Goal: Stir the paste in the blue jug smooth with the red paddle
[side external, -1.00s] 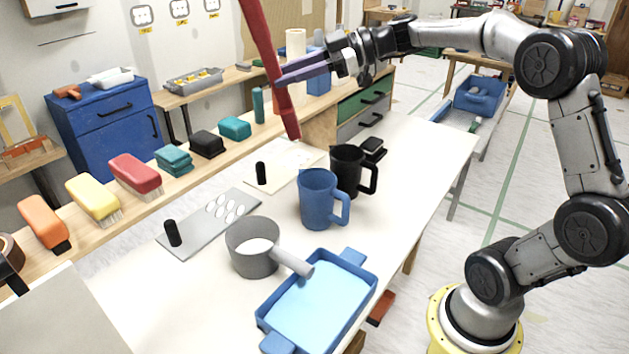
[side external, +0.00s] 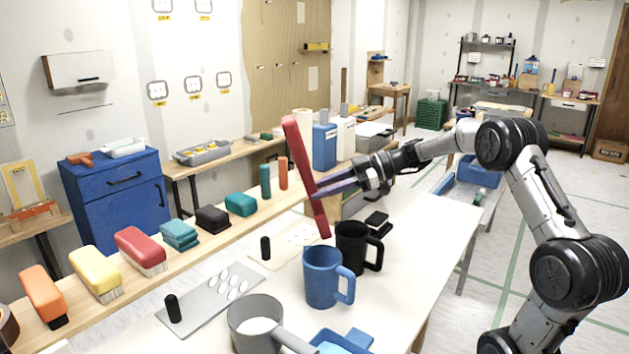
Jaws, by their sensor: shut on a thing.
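The blue jug (side external: 322,279) stands upright on the white table, its handle to the right. The paste inside it is hidden from this angle. My gripper (side external: 318,192) is shut on the red paddle (side external: 299,150) at about the middle of its length. The paddle is tilted, its upper end leaning left. Its lower end (side external: 324,232) hangs just above the blue jug's mouth in the picture; I cannot tell if it is directly over the opening.
A black jug (side external: 352,249) stands close behind the blue jug. A grey saucepan (side external: 254,325) stands in front, beside a blue tray (side external: 345,340). A grey plate with white ovals (side external: 205,300) lies left. Several brushes line the back shelf, including a red one (side external: 140,250).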

